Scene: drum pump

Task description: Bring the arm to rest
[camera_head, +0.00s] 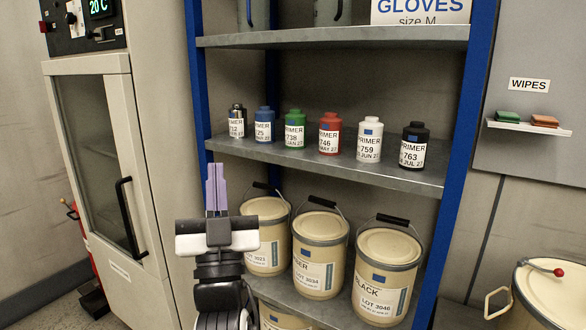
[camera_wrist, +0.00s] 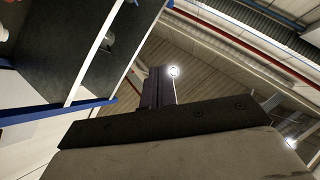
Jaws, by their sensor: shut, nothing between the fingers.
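My gripper (camera_head: 216,188) points upward in front of the shelf rack in the head view. Its two purple-grey fingers are together, with nothing held between them. My arm rises from the bottom of the picture below it. In the wrist view my gripper's fingers (camera_wrist: 159,88) also show close together, pointing up toward the ceiling. My gripper appears in front of the left part of the rack, and I cannot tell how far it is from the cans behind.
A shelf rack (camera_head: 330,35) holds a row of primer bottles (camera_head: 294,128) above lidded cans (camera_head: 320,255). A cabinet (camera_head: 100,160) with a black door handle stands left. A drum (camera_head: 550,295) stands at lower right. Wipes (camera_head: 520,114) lie on a small wall shelf.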

